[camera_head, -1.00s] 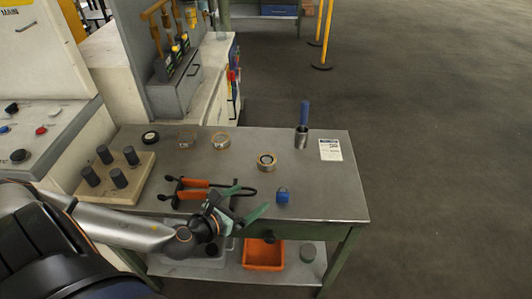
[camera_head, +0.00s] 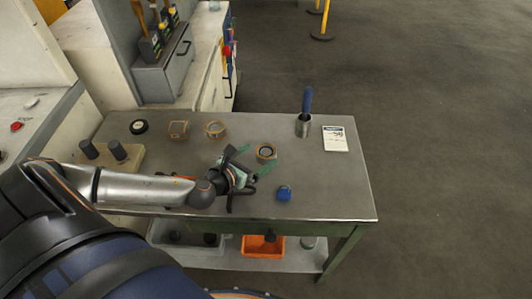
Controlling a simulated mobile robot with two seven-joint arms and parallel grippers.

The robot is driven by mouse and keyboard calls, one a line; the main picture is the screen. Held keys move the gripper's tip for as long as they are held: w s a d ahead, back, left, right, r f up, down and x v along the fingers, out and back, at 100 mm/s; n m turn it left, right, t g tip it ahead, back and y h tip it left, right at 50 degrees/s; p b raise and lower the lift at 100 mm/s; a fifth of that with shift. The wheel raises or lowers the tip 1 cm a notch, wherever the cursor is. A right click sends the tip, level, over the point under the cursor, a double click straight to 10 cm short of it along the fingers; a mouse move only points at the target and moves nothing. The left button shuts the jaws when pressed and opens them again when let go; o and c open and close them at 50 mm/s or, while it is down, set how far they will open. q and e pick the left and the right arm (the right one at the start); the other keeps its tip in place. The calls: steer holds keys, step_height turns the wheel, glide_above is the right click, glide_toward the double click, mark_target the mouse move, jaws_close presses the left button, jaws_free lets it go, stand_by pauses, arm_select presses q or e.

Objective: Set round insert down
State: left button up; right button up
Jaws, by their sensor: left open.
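A round dark insert (camera_head: 266,152) sits inside a copper-coloured ring on the grey metal table (camera_head: 320,185). My left gripper (camera_head: 256,160) has its green fingers spread just to the left of and below this ring. The fingers are open and I see nothing held between them. One fingertip is close to the ring's lower edge; I cannot tell if it touches. Another round ring (camera_head: 214,129) and a squarer copper-coloured ring (camera_head: 178,129) stand further left on the table. My right gripper is not in view.
A pegged board (camera_head: 108,154) is at left. The table's right side is mostly clear.

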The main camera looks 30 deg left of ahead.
mark_target(270, 148)
arm_select(q)
steer(key=shift+x, duration=3.45)
steer(key=shift+c, duration=0.2)
jaws_close()
steer(key=shift+r, duration=0.1)
